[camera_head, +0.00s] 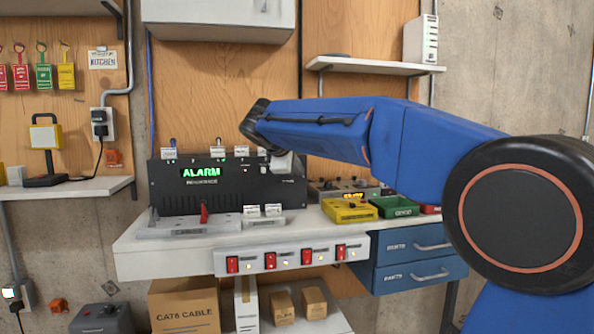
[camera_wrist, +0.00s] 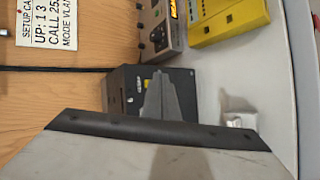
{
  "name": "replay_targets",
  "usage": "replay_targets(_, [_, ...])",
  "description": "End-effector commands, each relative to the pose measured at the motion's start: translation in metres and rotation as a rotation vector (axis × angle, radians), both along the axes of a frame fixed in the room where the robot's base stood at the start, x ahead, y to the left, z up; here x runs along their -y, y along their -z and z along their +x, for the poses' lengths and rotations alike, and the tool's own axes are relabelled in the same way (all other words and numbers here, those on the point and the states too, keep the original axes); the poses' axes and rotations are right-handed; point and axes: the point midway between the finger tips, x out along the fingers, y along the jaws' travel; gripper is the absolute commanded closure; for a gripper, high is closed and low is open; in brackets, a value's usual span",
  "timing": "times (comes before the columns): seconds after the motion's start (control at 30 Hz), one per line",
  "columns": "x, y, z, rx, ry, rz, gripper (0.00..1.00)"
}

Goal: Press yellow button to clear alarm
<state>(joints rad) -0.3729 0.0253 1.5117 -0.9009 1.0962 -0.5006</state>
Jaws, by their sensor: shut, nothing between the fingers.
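The black alarm panel (camera_head: 215,190) stands on the white bench, with a green "ALARM" display (camera_head: 201,172) lit on its face. The panel's dark end also shows in the wrist view (camera_wrist: 122,92). My gripper (camera_head: 284,164) is at the panel's right end, partly hidden behind my blue arm. In the wrist view its grey fingers (camera_wrist: 160,78) are shut and empty, in front of the dark panel. A small yellow patch (camera_wrist: 147,84) shows right beside the fingertips. I cannot tell if it is the yellow button or if the fingers touch it.
A yellow box (camera_head: 349,211) and a green box (camera_head: 394,208) sit right of the panel, before a grey device (camera_head: 326,190) with knobs. Red switches (camera_head: 270,260) line the bench front. A red lever (camera_head: 204,212) stands before the panel. A wall shelf (camera_head: 372,66) is above my arm.

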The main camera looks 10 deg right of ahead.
Motion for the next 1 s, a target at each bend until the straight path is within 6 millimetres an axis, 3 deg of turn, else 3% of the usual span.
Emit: replay_targets(1.0, [-0.0001,-0.0003,0.0086,0.000,0.000,0.000,1.00])
